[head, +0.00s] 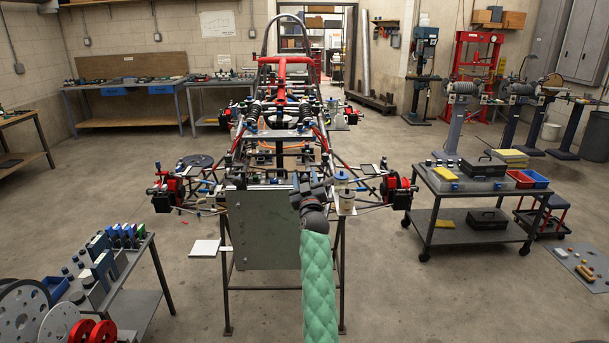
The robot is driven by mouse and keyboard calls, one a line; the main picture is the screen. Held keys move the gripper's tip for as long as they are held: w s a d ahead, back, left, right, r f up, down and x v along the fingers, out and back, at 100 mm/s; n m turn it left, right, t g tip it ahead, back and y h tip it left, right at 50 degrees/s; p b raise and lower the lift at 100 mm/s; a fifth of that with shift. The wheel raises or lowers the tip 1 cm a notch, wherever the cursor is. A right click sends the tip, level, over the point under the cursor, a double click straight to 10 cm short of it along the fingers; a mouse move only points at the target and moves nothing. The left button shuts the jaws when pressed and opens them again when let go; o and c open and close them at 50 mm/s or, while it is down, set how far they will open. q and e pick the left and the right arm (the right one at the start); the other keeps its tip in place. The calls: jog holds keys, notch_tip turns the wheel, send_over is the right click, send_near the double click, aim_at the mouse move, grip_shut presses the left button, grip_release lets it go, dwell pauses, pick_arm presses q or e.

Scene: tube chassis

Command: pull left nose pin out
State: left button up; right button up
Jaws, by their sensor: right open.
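The tube chassis (283,70) stands on a stand in the middle of the room, with its front end facing me. A grey flat panel (262,235) hangs upright at the chassis front. The left nose pin is too small to pick out among the fittings along the panel's top edge. My right gripper (309,184), dark grey on an arm in a green quilted sleeve, is in front of the chassis at the panel's upper right. It is open, and I see nothing held in it. It hides part of the chassis front. My left gripper is not in view.
A dark cart (478,187) with boxes and trays stands at the right. A small table (126,262) with tools and several wheel discs is at the lower left. Red-centred hubs (397,190) stick out on both sides. A white plate (205,248) is left of the panel.

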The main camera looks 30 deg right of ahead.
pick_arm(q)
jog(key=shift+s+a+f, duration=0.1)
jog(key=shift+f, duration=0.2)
pick_arm(e)
jog(key=shift+w+r, duration=0.1)
jog(key=shift+w, duration=0.05)
